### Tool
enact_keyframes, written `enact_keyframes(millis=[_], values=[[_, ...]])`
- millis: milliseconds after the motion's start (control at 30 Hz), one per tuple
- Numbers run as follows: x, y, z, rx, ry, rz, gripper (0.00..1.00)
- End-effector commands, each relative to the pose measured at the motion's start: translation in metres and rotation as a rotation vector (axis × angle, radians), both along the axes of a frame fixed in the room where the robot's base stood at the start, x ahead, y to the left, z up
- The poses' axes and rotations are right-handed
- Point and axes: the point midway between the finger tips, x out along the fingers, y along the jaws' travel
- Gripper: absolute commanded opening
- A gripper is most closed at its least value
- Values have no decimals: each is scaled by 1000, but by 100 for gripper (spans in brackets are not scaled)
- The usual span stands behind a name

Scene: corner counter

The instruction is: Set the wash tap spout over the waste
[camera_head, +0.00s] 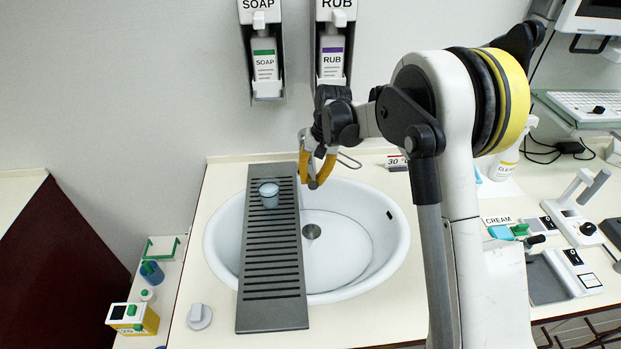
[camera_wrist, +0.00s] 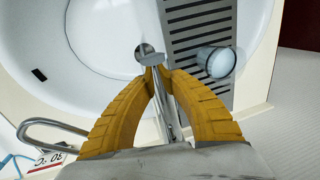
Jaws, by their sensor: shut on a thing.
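The wash tap is chrome and stands at the back of the white basin (camera_head: 357,262). In the wrist view, its slim spout (camera_wrist: 153,60) runs between my yellow fingers and points into the bowl. My gripper (camera_head: 314,184) is shut on the spout near its end; the fingertips also show in the wrist view (camera_wrist: 158,74). The waste (camera_head: 311,231) is a round grey disc in the bowl. In the wrist view, the waste (camera_wrist: 142,50) appears just beyond the spout's tip, partly overlapped by it. In the head view, my gripper hides most of the spout.
A slatted grey rack (camera_head: 270,270) lies across the basin's left part, close beside my gripper, with a pale blue cup (camera_head: 269,195) on it. A looped wire lever (camera_wrist: 45,128) is beside the tap. Soap (camera_head: 264,62) and rub (camera_head: 332,58) dispensers hang above.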

Motion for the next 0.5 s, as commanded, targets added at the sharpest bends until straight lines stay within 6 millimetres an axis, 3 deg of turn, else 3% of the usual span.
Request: enact_keyframes(millis=[133,167,200,233,500], values=[[1,0,0,0,-2,-1,0],[1,0,0,0,-2,-1,29],[1,0,0,0,-2,-1,41],[1,0,0,0,-2,-1,45],[0,0,1,0,-1,-1,45]])
